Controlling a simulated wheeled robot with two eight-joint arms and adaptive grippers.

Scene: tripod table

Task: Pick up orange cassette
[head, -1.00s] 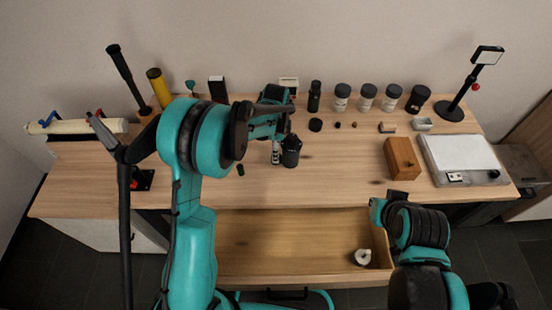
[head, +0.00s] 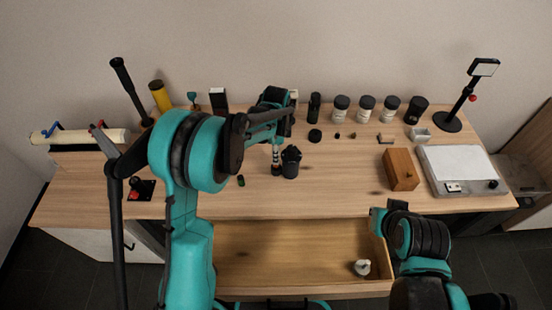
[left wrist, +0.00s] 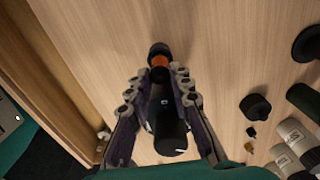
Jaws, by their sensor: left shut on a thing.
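The orange cassette (left wrist: 159,61) shows in the left wrist view as a small orange body with a black end, between the fingertips of my left gripper (left wrist: 160,73). The gripper is shut on it, just at the tabletop. In the head view the left gripper (head: 276,158) points down, with a dark end of the cassette (head: 277,170) under its fingertips; the orange hardly shows there. A black canister (head: 291,164) stands right beside the fingers; in the left wrist view a black cylinder (left wrist: 169,128) shows between the fingers, nearer the camera.
Jars with dark lids (head: 341,108) stand along the back. A wooden block (head: 401,169) and a light flat panel (head: 458,167) are at the right. An open drawer (head: 290,258) in front holds a small white item (head: 362,268). A small dark green piece (head: 241,181) lies left of the gripper.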

